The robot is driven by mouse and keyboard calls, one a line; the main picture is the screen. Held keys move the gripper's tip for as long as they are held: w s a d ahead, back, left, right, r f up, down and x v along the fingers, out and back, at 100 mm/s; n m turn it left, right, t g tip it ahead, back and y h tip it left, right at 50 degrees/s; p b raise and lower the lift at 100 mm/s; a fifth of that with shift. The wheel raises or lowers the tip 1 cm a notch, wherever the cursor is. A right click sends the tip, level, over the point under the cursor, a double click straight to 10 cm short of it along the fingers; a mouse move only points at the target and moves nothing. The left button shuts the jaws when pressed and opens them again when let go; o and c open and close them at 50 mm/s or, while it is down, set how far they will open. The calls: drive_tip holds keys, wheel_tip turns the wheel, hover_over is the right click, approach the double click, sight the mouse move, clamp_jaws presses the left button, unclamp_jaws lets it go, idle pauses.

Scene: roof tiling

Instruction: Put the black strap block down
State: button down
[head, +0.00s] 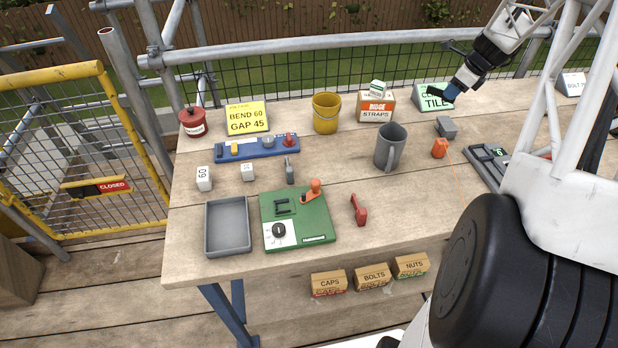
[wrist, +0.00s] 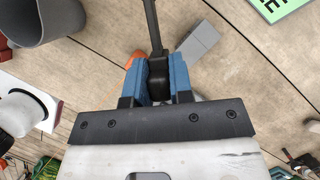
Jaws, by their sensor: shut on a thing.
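My gripper (head: 451,91) is at the back right of the workbench, above the table top, in front of the green tile sign. In the wrist view my gripper (wrist: 158,78) has its blue fingers shut on the black strap block (wrist: 158,66). A long thin dark part of the block reaches up out of the picture. The block is not clear in the head view. I cannot tell how high it is above the wood.
A grey block (head: 446,127) and an orange block (head: 440,148) stand on the workbench (head: 400,205) just in front of my gripper. A grey mug (head: 390,147) is to their left. A straps box (head: 376,107) and the green tile sign (head: 433,96) stand behind.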

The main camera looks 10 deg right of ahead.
drive_tip(key=s+a+n+g, duration=0.2)
drive_tip(key=a+n, duration=0.3)
drive_tip(key=a, duration=0.9)
drive_tip(key=s+a+n+g+y, duration=0.1)
drive_tip(key=s+a+n, duration=0.25)
drive_tip(key=a, duration=1.05)
drive_tip(key=s+a+n+g, duration=0.2)
drive_tip(key=a+n, duration=0.3)
drive_tip(key=a, duration=0.9)
drive_tip(key=shift+n, duration=0.25)
wheel_tip(320, 180, down, 5)
drive_tip(key=shift+f, duration=0.1)
drive_tip(key=shift+w+f, duration=0.1)
drive_tip(key=shift+f, duration=3)
drive_tip(key=shift+f, duration=0.1)
drive_tip(key=shift+f, duration=1.8)
